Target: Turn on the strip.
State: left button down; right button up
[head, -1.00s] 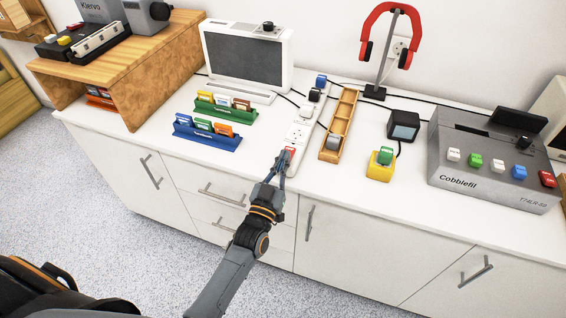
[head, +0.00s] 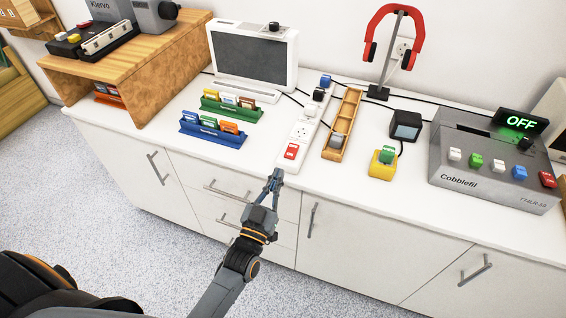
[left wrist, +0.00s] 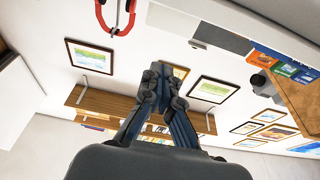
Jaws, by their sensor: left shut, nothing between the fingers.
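The white power strip (head: 298,138) lies on the white counter, running back from near the front edge. Its red rocker switch (head: 291,151) is at the near end and uncovered. Plugs (head: 318,95) sit in its far end. My left gripper (head: 275,173) is shut and empty, just in front of the strip's near end and apart from the switch. In the left wrist view the fingers (left wrist: 160,72) are closed together, and the strip does not show there. My right gripper is not seen.
Blue (head: 212,134) and green card holders (head: 230,107) stand left.

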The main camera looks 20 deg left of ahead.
pick_arm(q)
jog(key=shift+v, duration=1.25)
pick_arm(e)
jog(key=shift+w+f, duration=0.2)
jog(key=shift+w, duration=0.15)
pick_arm(q)
jog(key=shift+f, duration=0.1)
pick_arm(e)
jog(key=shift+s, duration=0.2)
